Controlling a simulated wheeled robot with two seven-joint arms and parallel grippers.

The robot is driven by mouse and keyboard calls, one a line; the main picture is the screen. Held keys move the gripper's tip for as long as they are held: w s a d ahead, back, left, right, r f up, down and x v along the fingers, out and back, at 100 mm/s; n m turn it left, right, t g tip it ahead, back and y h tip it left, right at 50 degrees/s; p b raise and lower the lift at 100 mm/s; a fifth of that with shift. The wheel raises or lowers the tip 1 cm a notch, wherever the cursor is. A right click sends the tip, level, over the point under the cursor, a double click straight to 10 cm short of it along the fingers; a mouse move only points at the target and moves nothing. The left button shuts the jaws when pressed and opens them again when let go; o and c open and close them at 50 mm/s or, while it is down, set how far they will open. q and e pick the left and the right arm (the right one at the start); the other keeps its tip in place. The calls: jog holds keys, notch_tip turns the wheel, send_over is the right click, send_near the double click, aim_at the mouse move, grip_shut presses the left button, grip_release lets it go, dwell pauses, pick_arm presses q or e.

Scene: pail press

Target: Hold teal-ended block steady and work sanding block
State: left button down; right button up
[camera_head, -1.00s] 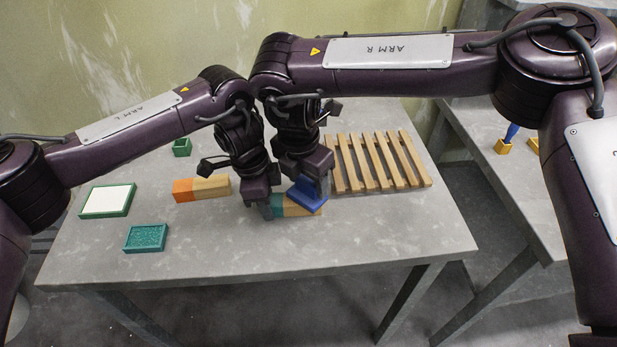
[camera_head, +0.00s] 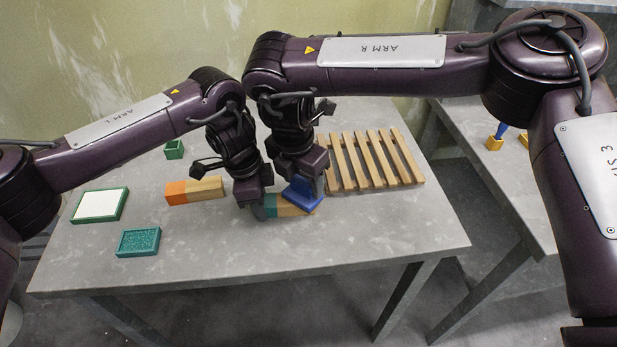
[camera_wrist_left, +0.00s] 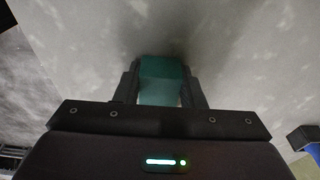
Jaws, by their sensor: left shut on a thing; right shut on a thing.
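The teal-ended block (camera_head: 283,209) lies on the table's front middle, its teal end to the left and bare wood to the right. My left gripper (camera_head: 257,208) is shut on the teal end, which also shows between its fingers in the left wrist view (camera_wrist_left: 161,80). The blue sanding block (camera_head: 302,195) sits tilted over the wooden part of that block. My right gripper (camera_head: 311,184) is shut on the sanding block from above. Whether the sanding block's underside touches the wood is hidden.
An orange-ended wooden block (camera_head: 194,191) lies to the left. A slatted wooden rack (camera_head: 371,161) stands right of my right gripper.

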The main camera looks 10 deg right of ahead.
jog(key=shift+a, duration=0.3)
jog(key=shift+d, duration=0.15)
jog(key=shift+d+f, duration=0.1)
jog(key=shift+d, duration=0.9)
jog(key=shift+a, duration=0.15)
jog(key=shift+a, duration=1)
jog(key=shift+d, duration=0.15)
jog(key=shift+d, duration=1.05)
